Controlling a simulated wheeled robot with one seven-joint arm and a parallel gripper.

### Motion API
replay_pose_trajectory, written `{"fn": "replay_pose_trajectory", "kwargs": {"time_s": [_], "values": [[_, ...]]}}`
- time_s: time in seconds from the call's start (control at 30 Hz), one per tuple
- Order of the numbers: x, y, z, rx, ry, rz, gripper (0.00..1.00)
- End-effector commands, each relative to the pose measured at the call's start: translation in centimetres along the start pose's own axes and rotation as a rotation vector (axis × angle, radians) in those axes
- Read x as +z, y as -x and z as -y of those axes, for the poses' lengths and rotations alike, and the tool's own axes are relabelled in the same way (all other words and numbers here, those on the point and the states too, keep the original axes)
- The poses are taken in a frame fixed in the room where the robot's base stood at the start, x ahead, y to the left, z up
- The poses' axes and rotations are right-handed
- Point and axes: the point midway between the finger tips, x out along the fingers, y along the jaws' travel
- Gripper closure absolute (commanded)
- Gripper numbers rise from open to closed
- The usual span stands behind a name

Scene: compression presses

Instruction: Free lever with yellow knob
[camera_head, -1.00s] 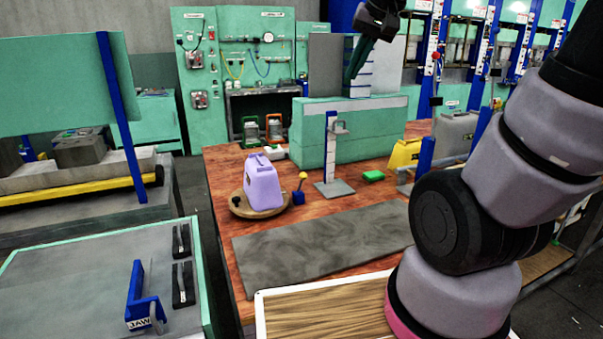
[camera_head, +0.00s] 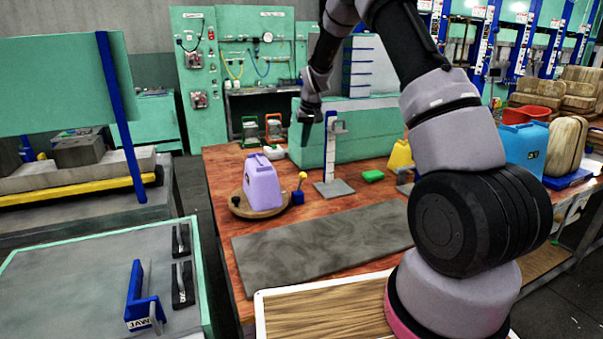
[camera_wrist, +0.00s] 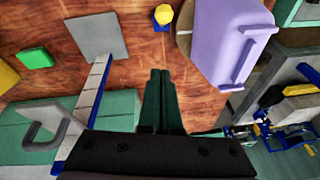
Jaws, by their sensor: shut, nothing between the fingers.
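The lever is a short stick with a yellow knob (camera_head: 303,175) on a small blue base (camera_head: 298,198), standing on the wooden table. In the wrist view the yellow knob (camera_wrist: 163,14) is at the top, near the middle. A purple jug (camera_head: 263,185) stands close to its left on a round wooden board (camera_head: 238,210). In the wrist view the jug (camera_wrist: 225,40) shows just right of the knob, with a small gap. My gripper (camera_head: 305,138) is above the table, higher than the knob and apart from it. Its fingers (camera_wrist: 160,78) are together and empty.
A post stand (camera_head: 331,150) with a grey foot rises right of the lever, before a long green block (camera_head: 375,130). A green box (camera_head: 373,176) and a yellow item (camera_head: 400,156) lie farther right. The grey mat (camera_head: 320,243) in front is clear.

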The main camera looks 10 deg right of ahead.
Motion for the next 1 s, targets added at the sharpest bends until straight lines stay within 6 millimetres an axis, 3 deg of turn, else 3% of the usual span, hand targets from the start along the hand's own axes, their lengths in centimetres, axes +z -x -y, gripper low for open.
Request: {"fn": "replay_pose_trajectory", "kwargs": {"time_s": [0.47,0.63,0.9,1.0], "values": [[0.0,-1.0,0.0,0.001,0.002,0.003,1.0],[0.1,-3.6,0.0,0.0,0.002,0.005,1.0],[0.1,-9.5,0.0,0.0,0.002,0.005,1.0],[0.8,-10.6,0.0,0.0,0.002,0.005,1.0]]}}
